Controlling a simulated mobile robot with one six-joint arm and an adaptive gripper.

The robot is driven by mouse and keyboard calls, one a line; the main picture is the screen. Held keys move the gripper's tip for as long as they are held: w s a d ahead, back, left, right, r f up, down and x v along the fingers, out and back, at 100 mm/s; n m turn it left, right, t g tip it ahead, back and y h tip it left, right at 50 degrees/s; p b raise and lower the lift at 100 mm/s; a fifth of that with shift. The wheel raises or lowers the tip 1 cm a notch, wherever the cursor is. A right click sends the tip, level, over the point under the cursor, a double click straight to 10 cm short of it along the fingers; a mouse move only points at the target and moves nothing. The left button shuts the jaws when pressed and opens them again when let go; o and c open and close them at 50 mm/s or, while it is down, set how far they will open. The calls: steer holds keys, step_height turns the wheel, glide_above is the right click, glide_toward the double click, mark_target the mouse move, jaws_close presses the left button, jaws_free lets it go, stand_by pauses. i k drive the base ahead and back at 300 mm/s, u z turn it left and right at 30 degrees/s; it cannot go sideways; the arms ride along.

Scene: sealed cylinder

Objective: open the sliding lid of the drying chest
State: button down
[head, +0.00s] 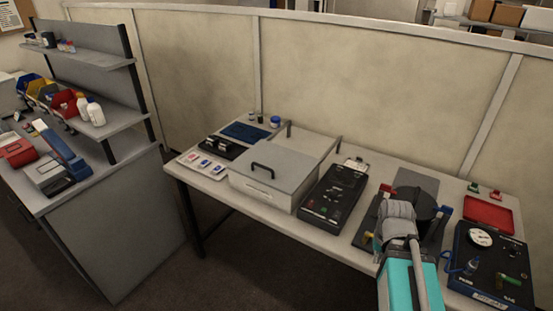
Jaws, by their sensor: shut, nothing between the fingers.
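The drying chest (258,190) is a low, light grey box on the table, left of centre in the head view. Its flat grey lid (285,168) covers the top, and no opening shows. A black bar handle (262,166) stands on the lid near its left edge. Rails (325,152) run back from the chest toward the partition. My gripper (424,208) is the dark shape at the end of my arm, over the right part of the table. It is shut and empty, well right of the chest and apart from it. Its fingertips are hard to make out.
A black instrument (335,193) stands close to the chest's right side. A white tray of small items (203,165) and a dark box (222,147) are to its left. A gauge unit (490,262) and red tray (488,212) are at right. A partition (350,80) rises behind.

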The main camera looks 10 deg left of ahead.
mark_target(282, 169)
steer(key=k, duration=1)
steer(key=u, duration=0.95)
steer(key=i, duration=1.45)
steer(key=z, duration=0.05)
